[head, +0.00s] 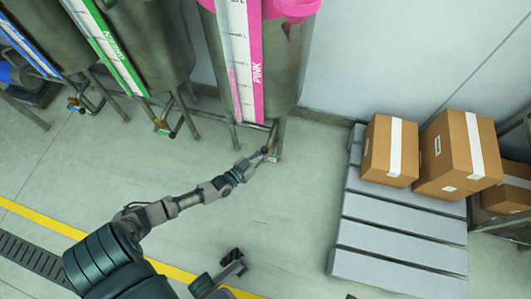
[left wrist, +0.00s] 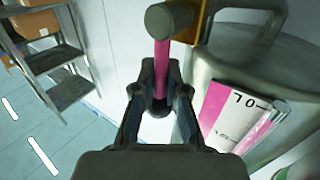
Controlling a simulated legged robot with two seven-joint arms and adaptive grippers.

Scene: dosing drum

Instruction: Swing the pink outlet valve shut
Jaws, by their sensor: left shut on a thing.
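The pink-labelled drum (head: 278,65) stands against the wall at the upper middle of the head view; its metal side and pink scale also show in the left wrist view (left wrist: 225,65). The pink outlet valve handle (left wrist: 161,70) hangs from a round grey end beside a brass body. My left gripper (left wrist: 160,102) is shut on the handle, with a finger on each side of it. In the head view, my left gripper (head: 264,154) is at the drum's foot and hides most of the valve. My right gripper (head: 232,262) is low in the picture, apart from the drum; its jaw state is unclear.
A green-labelled drum (head: 150,45) and a blue-labelled drum (head: 48,38) stand to the left. A grey pallet (head: 395,238) with cardboard boxes (head: 390,150) is at the right. The floor between the left arm and the pallet is clear.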

